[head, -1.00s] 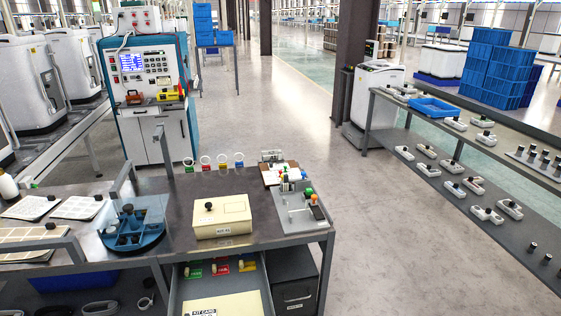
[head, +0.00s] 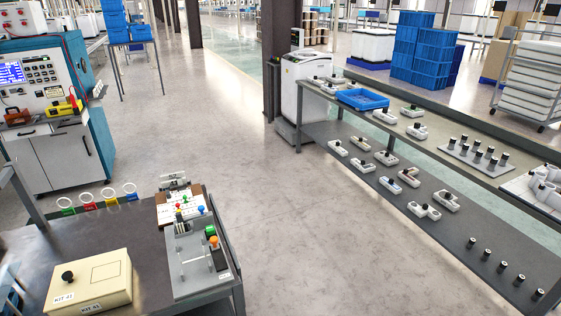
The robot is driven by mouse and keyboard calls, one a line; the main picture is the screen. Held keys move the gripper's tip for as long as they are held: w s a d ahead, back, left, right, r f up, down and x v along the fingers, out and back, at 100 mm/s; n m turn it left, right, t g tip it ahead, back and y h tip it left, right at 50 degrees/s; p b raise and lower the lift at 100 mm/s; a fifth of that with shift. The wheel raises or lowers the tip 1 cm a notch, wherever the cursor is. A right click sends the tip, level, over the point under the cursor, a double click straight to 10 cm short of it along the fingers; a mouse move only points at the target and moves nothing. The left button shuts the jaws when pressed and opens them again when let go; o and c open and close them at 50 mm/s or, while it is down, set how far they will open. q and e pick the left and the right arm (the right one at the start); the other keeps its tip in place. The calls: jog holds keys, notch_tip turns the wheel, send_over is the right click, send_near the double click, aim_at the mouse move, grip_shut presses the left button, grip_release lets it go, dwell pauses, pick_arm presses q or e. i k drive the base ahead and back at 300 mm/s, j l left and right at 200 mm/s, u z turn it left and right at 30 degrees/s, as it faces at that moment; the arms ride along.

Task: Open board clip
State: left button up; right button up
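A brown clipboard (head: 160,217) with a white sheet lies near the far right corner of the dark bench at the lower left. A small grey piece with dark markings (head: 174,182) stands at its far edge; it may be the clip, and I cannot tell whether it is open or shut. A grey panel (head: 190,288) with green and orange knobs lies in front of the clipboard. Red, green and blue knobs show over the clipboard's sheet and hide part of it. Neither of my grippers is in view.
A cream kit box (head: 98,284) with a black knob sits left of the panel. Several coloured rings (head: 108,197) stand along the bench's back edge. A two-level shelf (head: 420,210) with small parts and a blue tray (head: 362,99) runs along the right. The floor between is clear.

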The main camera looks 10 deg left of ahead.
aim_at(180, 181)
jog(key=i+l+z, duration=0.15)
jog(key=z, duration=0.2)
jog(key=i+z, duration=0.75)
jog(key=k+l, duration=0.05)
jog(key=k, duration=0.05)
